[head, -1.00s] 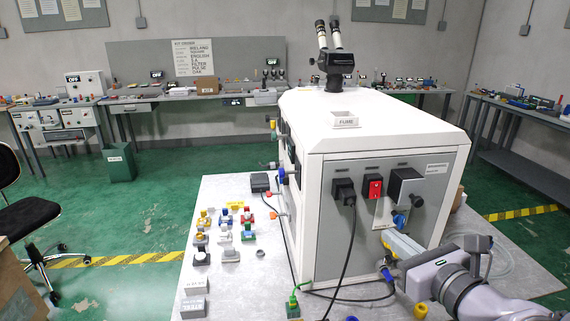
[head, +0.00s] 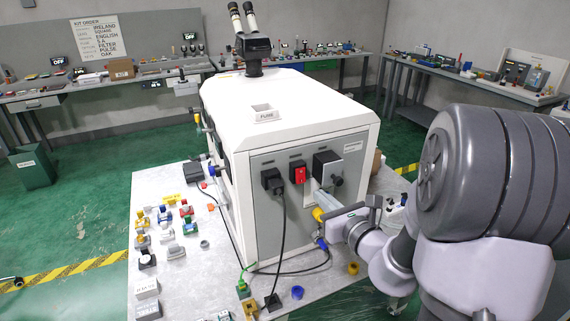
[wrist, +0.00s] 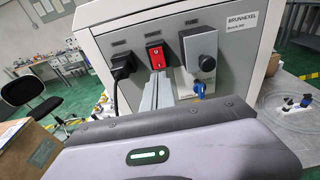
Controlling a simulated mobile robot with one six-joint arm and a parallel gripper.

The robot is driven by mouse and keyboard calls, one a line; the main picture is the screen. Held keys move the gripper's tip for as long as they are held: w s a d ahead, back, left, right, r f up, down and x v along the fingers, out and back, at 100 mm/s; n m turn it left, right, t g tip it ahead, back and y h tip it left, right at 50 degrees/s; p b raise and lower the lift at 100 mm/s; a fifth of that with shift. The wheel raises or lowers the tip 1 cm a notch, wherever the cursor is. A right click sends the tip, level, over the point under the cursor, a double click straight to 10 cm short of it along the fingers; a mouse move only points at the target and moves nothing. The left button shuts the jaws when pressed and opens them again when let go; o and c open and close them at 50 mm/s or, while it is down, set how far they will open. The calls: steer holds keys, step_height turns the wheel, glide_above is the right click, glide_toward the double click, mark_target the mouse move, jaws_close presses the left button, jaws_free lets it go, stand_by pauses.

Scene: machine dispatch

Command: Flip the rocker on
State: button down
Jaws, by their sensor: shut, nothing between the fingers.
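The rocker (head: 299,174) is a red switch in a black surround on the grey end panel of the white machine. It also shows in the wrist view (wrist: 156,58), with small white marks on it; I cannot tell which way it is tipped. My gripper (head: 319,194) is shut and empty, with its pale grey fingers pointing at the panel, below and right of the rocker in the head view. In the wrist view the fingertips (wrist: 159,76) appear just under the rocker's lower edge. I cannot tell whether they touch it.
A black plug (wrist: 121,68) with a cable sits left of the rocker. A grey box with a black knob (wrist: 206,62) sits right of it, with a blue knob (wrist: 199,89) below. Small coloured parts (head: 165,222) lie on the table at left.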

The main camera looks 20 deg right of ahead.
mark_target(302, 181)
steer(key=w, duration=0.2)
steer(key=w+f, duration=0.1)
steer(key=w, duration=0.4)
steer(key=shift+w+a+f+b, duration=0.25)
steer(key=shift+f+b, duration=0.05)
steer(key=shift+b, duration=0.1)
